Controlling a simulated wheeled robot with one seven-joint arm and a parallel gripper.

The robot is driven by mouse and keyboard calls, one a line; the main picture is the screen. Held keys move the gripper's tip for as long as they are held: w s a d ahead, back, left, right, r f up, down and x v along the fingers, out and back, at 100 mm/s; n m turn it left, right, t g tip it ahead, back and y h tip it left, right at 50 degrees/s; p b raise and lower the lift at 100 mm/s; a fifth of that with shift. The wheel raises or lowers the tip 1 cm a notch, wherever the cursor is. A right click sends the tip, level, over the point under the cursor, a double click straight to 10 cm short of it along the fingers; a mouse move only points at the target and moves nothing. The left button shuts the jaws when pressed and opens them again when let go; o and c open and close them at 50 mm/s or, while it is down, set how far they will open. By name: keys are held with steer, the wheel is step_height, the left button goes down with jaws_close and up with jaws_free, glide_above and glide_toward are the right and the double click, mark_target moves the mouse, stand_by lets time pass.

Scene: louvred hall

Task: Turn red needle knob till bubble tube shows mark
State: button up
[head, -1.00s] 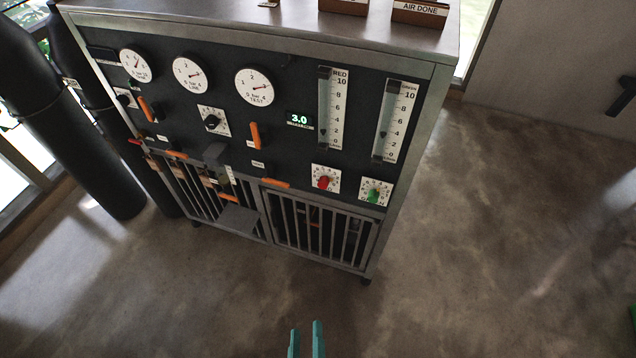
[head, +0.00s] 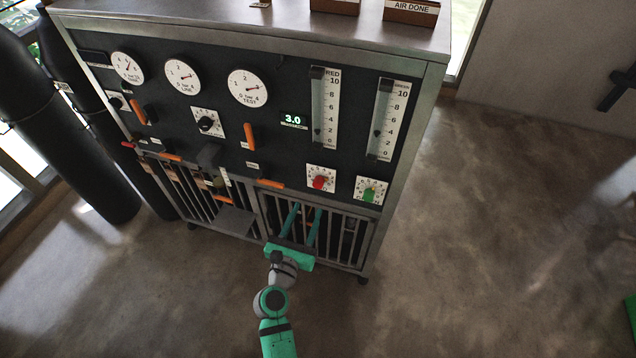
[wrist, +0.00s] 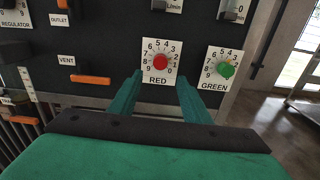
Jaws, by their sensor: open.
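The red needle knob (head: 319,182) sits on a white numbered dial low on the black panel. In the wrist view the red knob (wrist: 160,62) shows above and between my fingertips, with the label RED under it. My gripper (head: 306,208) is open, its two teal fingers pointing at the panel just below the red dial, apart from the knob. The gripper also shows in the wrist view (wrist: 157,78). The red bubble tube (head: 325,108) stands above the knob with a scale up to 10. Its dark float appears low, near 2; the exact reading is too small to tell.
The green knob (head: 368,195) is right of the red one, under the green tube (head: 386,118). An orange vent lever (head: 271,183) is close on the left. A barred grille (head: 335,235) lies below. Floor at right is clear.

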mark_target(317, 186)
steer(key=shift+r+x, duration=0.1)
steer(key=shift+x, duration=2.5)
steer(key=shift+r+x, duration=0.15)
steer(key=shift+x, duration=2.45)
steer(key=shift+a, duration=0.1)
jaws_close()
